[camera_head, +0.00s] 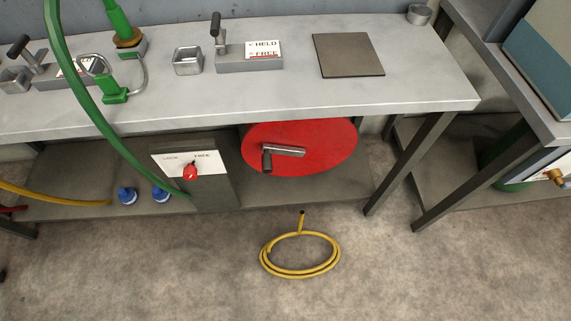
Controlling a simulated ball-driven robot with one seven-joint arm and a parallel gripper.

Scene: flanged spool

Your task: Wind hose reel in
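A red round reel flange (315,140) is under the bench, its top hidden by the bench edge. A crank (290,151) with a silver arm and dark grip lies across its face, the grip at the left. To its left stands a grey box (215,175) with a white plate lettered LOCK and FREE. A red knob (190,172) is on that plate; I cannot tell surely which word it points at. A green hose (88,115) runs from the top left down to behind or beside the box. My gripper is not in view.
A grey bench (420,85) carries a flat dark plate (348,55) and a HELD/FREE lever block (250,62). A yellow hose coil (300,256) lies on the floor before the reel. Blue fittings (127,195) sit on the lower shelf. The floor in front is otherwise mostly clear.

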